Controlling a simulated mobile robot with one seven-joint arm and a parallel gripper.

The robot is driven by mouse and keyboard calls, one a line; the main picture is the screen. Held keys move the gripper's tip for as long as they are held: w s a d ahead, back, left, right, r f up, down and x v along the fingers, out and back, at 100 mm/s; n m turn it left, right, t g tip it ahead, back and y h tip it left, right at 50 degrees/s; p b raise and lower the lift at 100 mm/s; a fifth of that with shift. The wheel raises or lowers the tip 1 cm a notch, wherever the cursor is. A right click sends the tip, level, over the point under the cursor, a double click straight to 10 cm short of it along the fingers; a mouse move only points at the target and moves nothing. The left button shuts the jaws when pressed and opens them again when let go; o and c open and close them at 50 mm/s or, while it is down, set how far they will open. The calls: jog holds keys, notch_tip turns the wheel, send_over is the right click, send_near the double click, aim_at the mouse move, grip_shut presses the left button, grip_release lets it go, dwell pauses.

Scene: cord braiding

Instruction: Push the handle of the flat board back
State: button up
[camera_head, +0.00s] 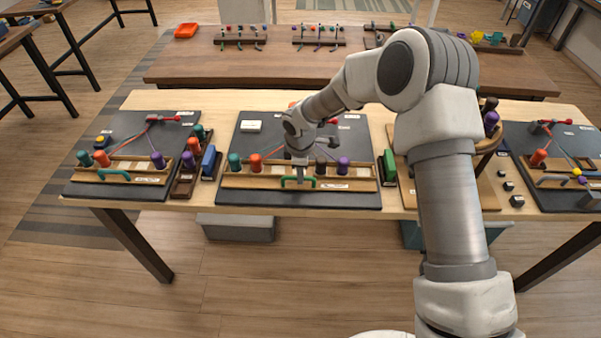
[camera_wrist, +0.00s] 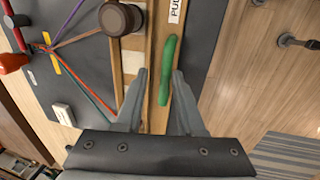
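The middle flat board (camera_head: 350,201) is dark and lies on the light wooden table. A wooden strip (camera_head: 350,184) runs along its near edge and carries the green handle (camera_head: 287,183), a bent bar. In the wrist view the green handle (camera_wrist: 167,72) appears between the two fingers of my gripper (camera_wrist: 158,75). The fingers are apart, and I see no clear contact with the handle. In the head view my gripper (camera_head: 300,174) is low over the strip, and the arm hides part of the board behind it.
Teal, orange, dark and purple pegs (camera_head: 343,164) stand along the strip just behind the handle; one dark peg (camera_wrist: 121,18) is close to my fingers. Similar boards lie at left (camera_head: 122,190) and right (camera_head: 550,200). Open floor (camera_head: 330,260) lies before the table.

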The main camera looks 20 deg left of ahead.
jog(key=shift+o, duration=0.4)
jog(key=shift+s, duration=0.15)
jog(key=a+v, duration=0.1)
jog(key=v, duration=1.6)
jog(key=shift+d+r, duration=0.25)
jog(key=shift+d, duration=0.25)
jog(key=s+d+r+m+t+h, duration=0.1)
jog(key=s+d+r+m, duration=0.35)
jog(key=d+r, duration=0.4)
jog(key=s+d+r+m+t+h, duration=0.1)
jog(key=s+d+r+m, duration=0.4)
jog(key=d, duration=0.7)
jog(key=s+d+r+m, duration=0.1)
jog(key=s+d+m, duration=0.3)
jog(key=s+m, duration=0.1)
jog(key=s+d+m+t+y, duration=0.1)
jog(key=s+d+m, duration=0.4)
jog(key=s, duration=0.3)
jog(key=shift+s+d+r+m, duration=0.2)
jog(key=shift+s+r+m, duration=0.15)
jog(key=shift+m, duration=0.2)
